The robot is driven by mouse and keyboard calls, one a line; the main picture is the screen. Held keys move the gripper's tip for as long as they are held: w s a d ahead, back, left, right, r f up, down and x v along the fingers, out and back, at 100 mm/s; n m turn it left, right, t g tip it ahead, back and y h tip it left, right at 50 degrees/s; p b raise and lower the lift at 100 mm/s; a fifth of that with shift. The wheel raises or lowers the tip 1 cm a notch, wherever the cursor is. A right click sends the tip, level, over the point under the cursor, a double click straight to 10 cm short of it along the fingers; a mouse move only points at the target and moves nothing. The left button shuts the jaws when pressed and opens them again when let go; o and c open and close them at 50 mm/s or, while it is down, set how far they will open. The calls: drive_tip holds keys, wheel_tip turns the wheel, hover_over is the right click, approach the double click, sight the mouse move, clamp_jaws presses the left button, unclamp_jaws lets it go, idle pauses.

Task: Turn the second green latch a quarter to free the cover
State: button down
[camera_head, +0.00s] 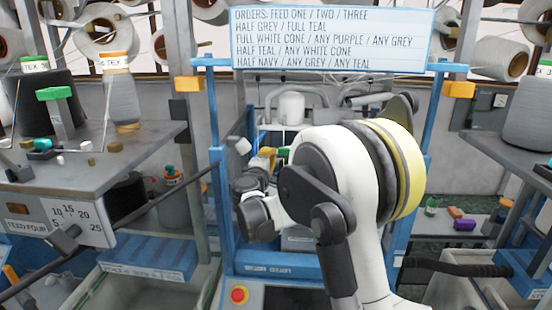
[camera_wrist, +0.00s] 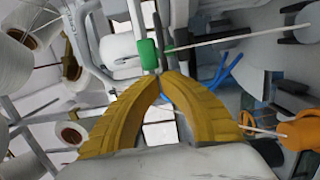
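A green latch piece (camera_wrist: 148,52) shows in the wrist view just beyond my fingertips, beside a thin pale rod. In the head view a small green piece (camera_head: 283,152) shows beside my yellow fingers, partly hidden by my arm. My gripper (camera_wrist: 160,76) has its two yellow fingers arched together, with the tips meeting just below the green piece. I see nothing clearly held between them. In the head view my gripper (camera_head: 266,157) is in front of the blue-framed machine. I cannot tell which green latch is the second, and no cover shows clearly.
An order sign (camera_head: 332,39) hangs above the blue frame (camera_head: 215,130). An orange part (camera_wrist: 300,130) is at right in the wrist view. Rods and pale threads crowd the space around my fingers.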

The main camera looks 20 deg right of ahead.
drive_tip(key=shift+w+d+f+b, duration=0.1)
drive_tip(key=shift+w+d+b, duration=0.1)
drive_tip(key=shift+w+b, duration=0.35)
drive_tip(key=shift+w+d+b, duration=0.2)
drive_tip(key=shift+w+b, duration=0.2)
drive_tip(key=shift+b, duration=0.2)
drive_tip(key=d+h+b, duration=0.1)
drive_tip(key=w+d+m+g+h+b, duration=0.1)
drive_tip(key=shift+w+d+m+g, duration=0.25)
drive_tip(key=shift+d+m+g, duration=0.05)
idle(0.4)
